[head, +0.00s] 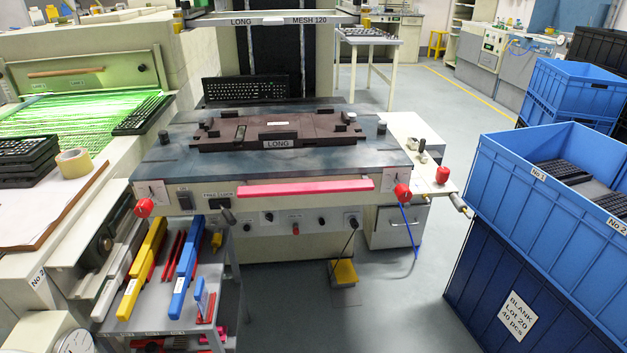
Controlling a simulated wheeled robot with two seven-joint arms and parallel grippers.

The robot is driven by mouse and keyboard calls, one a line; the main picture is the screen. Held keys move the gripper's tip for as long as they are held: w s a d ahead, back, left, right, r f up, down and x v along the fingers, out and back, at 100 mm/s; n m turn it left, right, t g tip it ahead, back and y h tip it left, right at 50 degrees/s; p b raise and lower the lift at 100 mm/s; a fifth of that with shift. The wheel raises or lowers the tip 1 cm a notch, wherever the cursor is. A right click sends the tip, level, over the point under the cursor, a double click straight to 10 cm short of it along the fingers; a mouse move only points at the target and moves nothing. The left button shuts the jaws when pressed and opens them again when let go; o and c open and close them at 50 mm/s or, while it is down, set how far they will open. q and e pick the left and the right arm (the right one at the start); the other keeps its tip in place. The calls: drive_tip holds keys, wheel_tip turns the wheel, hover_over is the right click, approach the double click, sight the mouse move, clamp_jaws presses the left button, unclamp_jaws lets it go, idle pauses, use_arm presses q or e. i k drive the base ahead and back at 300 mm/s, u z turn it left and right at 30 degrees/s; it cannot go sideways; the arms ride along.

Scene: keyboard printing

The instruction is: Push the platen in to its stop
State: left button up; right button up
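The platen (172,153) is a wide blue-grey slab on the printing machine in the middle of the head view. A dark brown fixture (318,130) labelled LONG sits on top of it, and no keyboard shows on the fixture. A pink bar (305,187) runs along the machine's front edge, below the platen's surface. The platen reaches out in front of the raised screen frame (270,20) labelled LONG, MESH 120. Its stop cannot be made out. Neither of my grippers is in view.
A tool shelf (150,317) with yellow, blue and red tools stands at front left. Blue crates (560,190) stand at right, one holding keyboards. A yellow foot pedal (343,273) lies on the floor below the machine. Red knobs (403,193) stick out at its front corners.

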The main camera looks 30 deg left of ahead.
sight(364, 172)
drive_tip(key=u, duration=0.5)
drive_tip(key=i, duration=0.85)
drive_tip(key=u, duration=0.8)
drive_tip(key=k, duration=1.15)
drive_tip(key=z, duration=0.9)
drive_tip(key=i, duration=1.35)
drive_tip(key=u, duration=0.9)
